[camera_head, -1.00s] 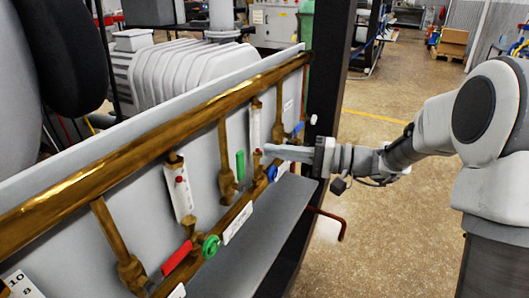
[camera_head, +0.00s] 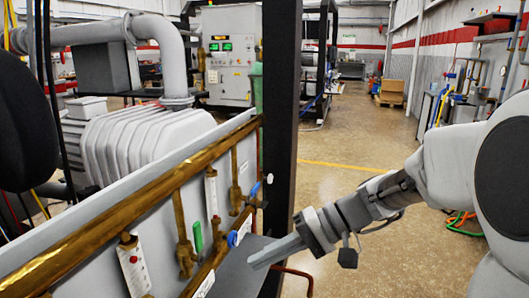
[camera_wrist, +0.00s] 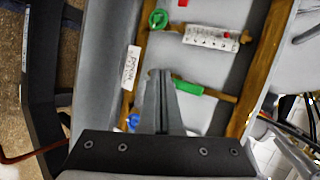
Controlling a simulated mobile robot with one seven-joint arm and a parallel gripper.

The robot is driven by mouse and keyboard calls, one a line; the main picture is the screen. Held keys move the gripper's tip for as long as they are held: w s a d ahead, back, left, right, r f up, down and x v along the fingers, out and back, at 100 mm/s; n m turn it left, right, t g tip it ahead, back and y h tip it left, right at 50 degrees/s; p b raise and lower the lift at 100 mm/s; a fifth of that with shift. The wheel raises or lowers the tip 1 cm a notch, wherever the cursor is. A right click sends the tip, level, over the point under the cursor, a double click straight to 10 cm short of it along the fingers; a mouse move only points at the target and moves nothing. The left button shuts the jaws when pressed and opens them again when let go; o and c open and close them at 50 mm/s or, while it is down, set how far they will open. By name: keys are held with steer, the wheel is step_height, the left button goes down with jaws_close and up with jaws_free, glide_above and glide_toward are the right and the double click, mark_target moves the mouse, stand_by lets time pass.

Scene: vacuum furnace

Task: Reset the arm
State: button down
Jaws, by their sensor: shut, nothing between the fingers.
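My gripper (camera_head: 275,252) is shut and empty in the head view, its fingers pointing left toward the pipe panel. It is in front of the panel, apart from the valves as far as I can tell. In the wrist view the closed fingers (camera_wrist: 160,100) point up the picture, over part of the panel. My arm comes in from the right in the head view.
The panel carries brass pipes (camera_head: 120,215), a green valve handle (camera_head: 198,236), a blue handle (camera_head: 232,239) and white flow meters (camera_head: 133,267). A black post (camera_head: 281,120) stands behind my gripper. Open floor (camera_head: 350,150) lies to the right.

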steer(key=s+d+r+t+h, duration=0.2)
steer(key=s+d+t+h, duration=0.5)
steer(key=s+d+h, duration=0.6)
step_height(320, 180, up, 19)
steer(key=d+y+p, duration=0.1)
steer(key=p, duration=1.9)
steer(key=shift+w+g, duration=0.15)
steer(key=shift+g, duration=0.15)
steer(key=shift+a+f, duration=0.15)
